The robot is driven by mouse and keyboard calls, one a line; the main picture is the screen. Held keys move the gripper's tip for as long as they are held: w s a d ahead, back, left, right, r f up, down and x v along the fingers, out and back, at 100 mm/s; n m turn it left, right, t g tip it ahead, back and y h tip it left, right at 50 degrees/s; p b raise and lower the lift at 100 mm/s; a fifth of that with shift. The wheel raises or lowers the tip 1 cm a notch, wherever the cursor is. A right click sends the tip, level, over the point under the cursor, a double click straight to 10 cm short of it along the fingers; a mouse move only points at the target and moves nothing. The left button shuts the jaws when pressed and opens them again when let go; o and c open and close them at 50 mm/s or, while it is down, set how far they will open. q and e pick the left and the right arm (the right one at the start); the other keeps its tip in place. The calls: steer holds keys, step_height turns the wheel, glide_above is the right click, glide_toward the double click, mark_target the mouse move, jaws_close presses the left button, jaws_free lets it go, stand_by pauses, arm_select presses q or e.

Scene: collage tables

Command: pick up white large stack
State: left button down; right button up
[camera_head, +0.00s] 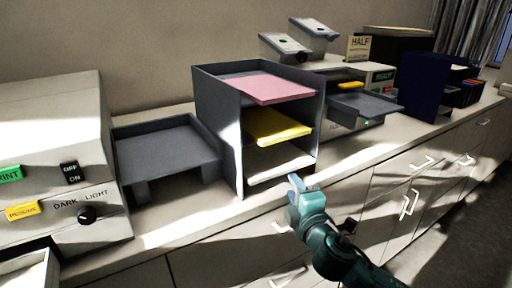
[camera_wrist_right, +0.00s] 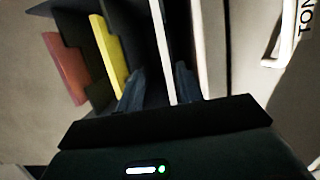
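The white large stack (camera_head: 280,168) lies in the bottom compartment of a dark grey paper sorter (camera_head: 232,130). My right gripper (camera_head: 296,183) is just in front of that compartment. In the right wrist view, the white stack (camera_wrist_right: 162,48) shows as a thin pale edge between the two spread fingers of my right gripper (camera_wrist_right: 158,88). The fingers are open, with a gap on each side of the stack. I cannot tell how far they reach over it. My left gripper is in neither view.
A yellow stack (camera_head: 275,127) and a pink stack (camera_head: 275,88) lie in the compartments above. A grey tray (camera_head: 165,150) and a beige machine (camera_head: 50,150) stand to the left. Cabinet doors with handles (camera_head: 410,203) lie below the counter.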

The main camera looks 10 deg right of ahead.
mark_target(284, 172)
steer(key=w, duration=0.3)
steer(key=w+p, duration=0.1)
steer(key=w, duration=0.5)
steer(key=shift+w+a+f, duration=0.15)
steer(key=shift+w+f, duration=0.05)
steer(key=shift+f, duration=0.15)
jaws_close()
steer(key=shift+r, duration=0.1)
stand_by(0.3)
